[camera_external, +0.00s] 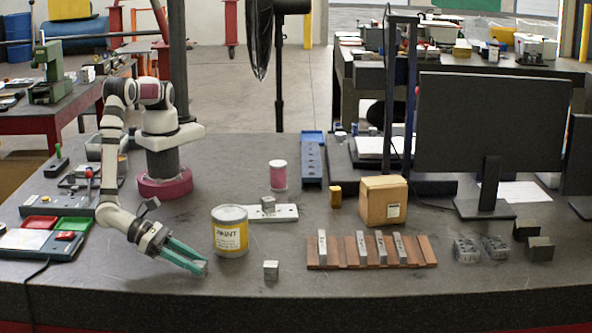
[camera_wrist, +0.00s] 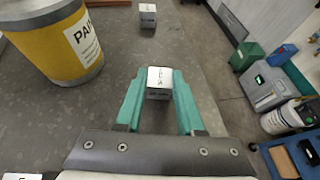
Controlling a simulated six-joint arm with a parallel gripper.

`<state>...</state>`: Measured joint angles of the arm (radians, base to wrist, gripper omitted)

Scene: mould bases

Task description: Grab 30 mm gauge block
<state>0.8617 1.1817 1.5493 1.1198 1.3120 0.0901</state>
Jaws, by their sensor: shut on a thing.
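My gripper (camera_external: 200,266), with green fingers, is low over the front left of the bench. In the wrist view its fingers (camera_wrist: 158,88) are on both sides of a small grey metal gauge block (camera_wrist: 159,82) and shut on it. Dark marks show on the block's light top, but I cannot read its size. In the external view the fingers mostly hide this block. A second small metal block (camera_external: 271,270) stands on the bench to the right of my gripper; it also shows at the top of the wrist view (camera_wrist: 148,14).
A yellow paint can (camera_external: 230,232) stands close behind my gripper. The bench's front edge is near.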

